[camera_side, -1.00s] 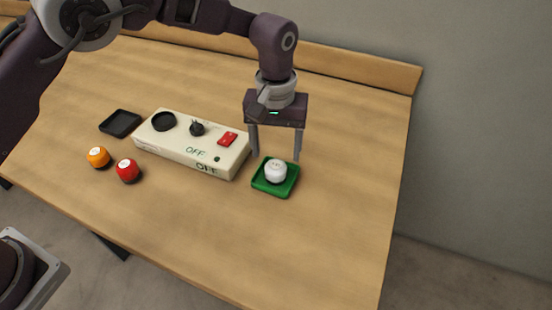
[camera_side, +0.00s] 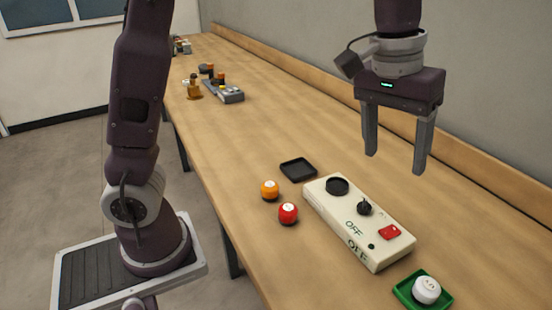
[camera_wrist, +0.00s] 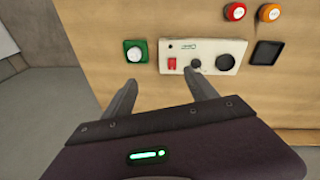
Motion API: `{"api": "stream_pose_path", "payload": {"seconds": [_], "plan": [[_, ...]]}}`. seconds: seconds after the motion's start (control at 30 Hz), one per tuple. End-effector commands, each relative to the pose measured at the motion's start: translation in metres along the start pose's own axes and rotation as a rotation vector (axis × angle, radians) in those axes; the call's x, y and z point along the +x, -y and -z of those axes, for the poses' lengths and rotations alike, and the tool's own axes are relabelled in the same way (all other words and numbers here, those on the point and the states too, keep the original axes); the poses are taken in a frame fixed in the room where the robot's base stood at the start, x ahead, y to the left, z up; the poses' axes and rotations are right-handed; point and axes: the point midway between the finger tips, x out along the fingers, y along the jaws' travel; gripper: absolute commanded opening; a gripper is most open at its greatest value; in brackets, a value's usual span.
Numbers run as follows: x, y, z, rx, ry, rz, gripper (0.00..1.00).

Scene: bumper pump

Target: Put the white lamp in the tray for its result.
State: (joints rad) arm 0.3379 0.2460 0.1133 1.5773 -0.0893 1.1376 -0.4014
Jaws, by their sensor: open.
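The white lamp (camera_side: 427,289) sits in the green tray (camera_side: 408,296) at the lower right of the side view. The lamp (camera_wrist: 135,54) and green tray (camera_wrist: 126,43) also show in the wrist view, left of the control box. A black tray (camera_side: 298,169) lies empty at the far end of the box; it also shows in the wrist view (camera_wrist: 267,52). My gripper (camera_side: 394,162) is open and empty, raised above the table and apart from the lamp. Its fingers (camera_wrist: 163,92) spread below the box in the wrist view.
The cream box (camera_side: 340,222) has a round black socket (camera_side: 337,186), a black knob (camera_side: 364,207) and a red switch (camera_side: 390,232), and reads OFF. An orange lamp (camera_side: 269,190) and a red lamp (camera_side: 288,213) stand beside it. Other items (camera_side: 228,93) lie far along the table (camera_side: 290,130).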

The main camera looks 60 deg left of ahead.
Motion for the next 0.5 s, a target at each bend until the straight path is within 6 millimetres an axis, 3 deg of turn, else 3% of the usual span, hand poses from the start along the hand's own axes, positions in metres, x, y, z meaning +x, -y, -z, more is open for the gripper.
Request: {"api": "stream_pose_path", "payload": {"seconds": [0.03, 0.1, 0.17, 0.3, 0.4, 0.5], "plan": [[-0.026, 0.026, -0.021, 0.016, -0.045, -0.018, 0.67], [-0.049, 0.062, -0.058, 0.057, -0.111, -0.028, 0.67], [-0.058, 0.088, -0.092, 0.096, -0.170, -0.022, 0.67], [-0.049, 0.130, -0.159, 0.174, -0.277, 0.018, 0.67], [-0.037, 0.144, -0.185, 0.208, -0.320, 0.046, 0.67], [-0.031, 0.149, -0.195, 0.222, -0.335, 0.059, 0.67]]}}
